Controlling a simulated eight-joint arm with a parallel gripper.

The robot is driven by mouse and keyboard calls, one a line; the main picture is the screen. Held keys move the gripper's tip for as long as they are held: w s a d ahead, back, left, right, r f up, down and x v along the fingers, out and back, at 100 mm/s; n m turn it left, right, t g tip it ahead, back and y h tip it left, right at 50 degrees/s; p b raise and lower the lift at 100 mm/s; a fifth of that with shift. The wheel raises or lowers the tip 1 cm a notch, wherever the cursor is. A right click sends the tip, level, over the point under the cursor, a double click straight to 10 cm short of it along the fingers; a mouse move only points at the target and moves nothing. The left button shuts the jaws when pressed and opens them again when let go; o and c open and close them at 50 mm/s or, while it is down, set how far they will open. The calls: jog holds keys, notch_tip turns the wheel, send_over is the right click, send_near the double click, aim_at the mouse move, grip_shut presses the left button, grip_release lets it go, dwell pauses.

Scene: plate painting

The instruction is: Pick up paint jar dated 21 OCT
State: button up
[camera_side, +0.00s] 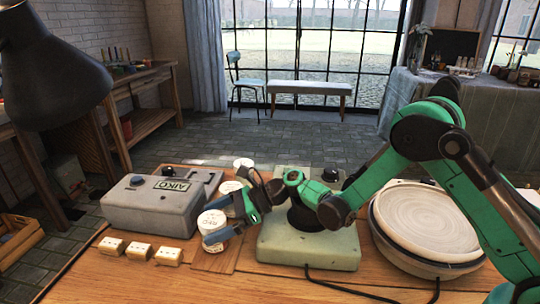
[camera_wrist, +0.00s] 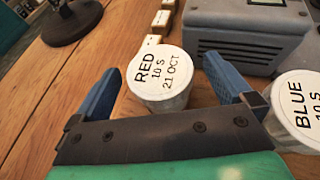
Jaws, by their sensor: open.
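Two more jars, a middle one (camera_side: 231,187) and a far one (camera_side: 243,162), stand behind. A grey box (camera_side: 150,208) marked AIKO is to the left, with small cream blocks (camera_side: 139,251) before it. A round wheel (camera_side: 425,215) stands at the right.

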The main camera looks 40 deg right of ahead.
jog(key=c, duration=1.5)
jog(key=shift+r, duration=0.15)
